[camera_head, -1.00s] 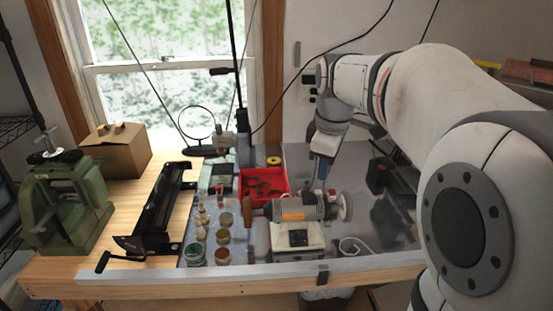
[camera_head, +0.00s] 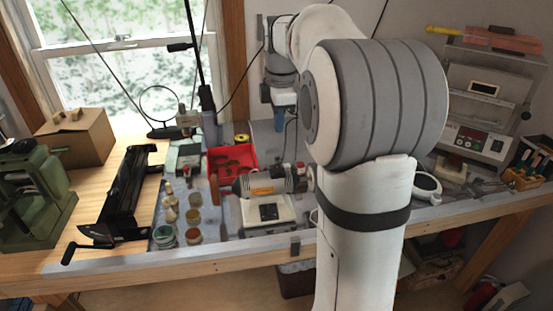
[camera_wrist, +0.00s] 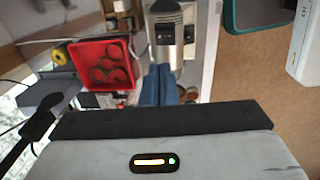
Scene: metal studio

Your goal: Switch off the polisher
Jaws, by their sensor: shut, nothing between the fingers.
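A red tray (camera_head: 248,157) with dark rings lies behind the polisher. Several small jars (camera_head: 194,215) stand left of it, beside a long black tool (camera_head: 125,195). A grey machine with a display (camera_head: 483,125) is at the right. My arm hides part of the bench.

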